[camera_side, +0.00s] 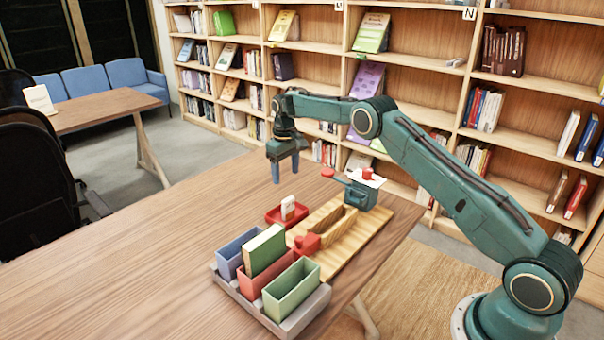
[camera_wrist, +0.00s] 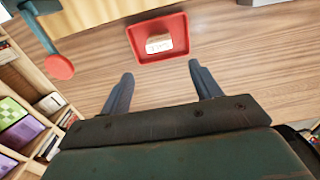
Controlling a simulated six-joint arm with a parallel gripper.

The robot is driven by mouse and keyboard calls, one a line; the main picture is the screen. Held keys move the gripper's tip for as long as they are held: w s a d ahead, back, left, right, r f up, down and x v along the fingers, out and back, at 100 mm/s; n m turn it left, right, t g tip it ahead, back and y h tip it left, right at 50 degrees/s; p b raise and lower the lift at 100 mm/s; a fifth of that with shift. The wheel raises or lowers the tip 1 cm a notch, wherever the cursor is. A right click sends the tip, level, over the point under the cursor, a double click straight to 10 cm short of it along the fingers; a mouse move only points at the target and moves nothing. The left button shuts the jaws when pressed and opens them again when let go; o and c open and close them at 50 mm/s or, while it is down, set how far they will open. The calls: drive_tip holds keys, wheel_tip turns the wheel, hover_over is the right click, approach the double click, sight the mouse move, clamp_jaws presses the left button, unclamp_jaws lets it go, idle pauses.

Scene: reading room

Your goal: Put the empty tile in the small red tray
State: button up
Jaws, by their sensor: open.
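The small red tray (camera_side: 272,218) stands on the table beside a wooden board, and it also shows in the wrist view (camera_wrist: 184,32). A small white tile (camera_side: 288,207) is in it and appears to stand upright. In the wrist view the tile (camera_wrist: 159,44) shows a pale face with faint marks too small to read. My gripper (camera_side: 285,171) is open and empty, pointing down above the table, behind the tray in the side view. In the wrist view its two fingers (camera_wrist: 161,80) are spread apart, with the tray beyond them.
Blue, red and green bins (camera_side: 292,288) stand in front. The table's left side is clear.

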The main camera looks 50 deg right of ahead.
drive_tip(key=s+a+r+t, duration=0.1)
drive_tip(key=s+a+r, duration=0.15)
drive_tip(key=r, duration=0.45)
drive_tip(key=s+a+r, duration=0.2)
drive_tip(key=s+r, duration=0.1)
drive_tip(key=r, duration=0.4)
drive_tip(key=s+a+r+t, duration=0.1)
drive_tip(key=s+a+r, duration=0.2)
drive_tip(key=s+r, duration=0.45)
drive_tip(key=s+a+r+t, duration=0.1)
drive_tip(key=s+a+r, duration=0.3)
drive_tip(key=s, duration=0.7)
drive_tip(key=s+a+f+t, duration=0.1)
drive_tip(key=s+f, duration=0.1)
drive_tip(key=s, duration=0.9)
drive_tip(key=s+a+f+t, duration=0.1)
drive_tip(key=s+f, duration=0.1)
drive_tip(key=s, duration=0.9)
drive_tip(key=shift+f+t, duration=0.2)
drive_tip(key=shift+t, duration=0.1)
drive_tip(key=shift+a, duration=0.1)
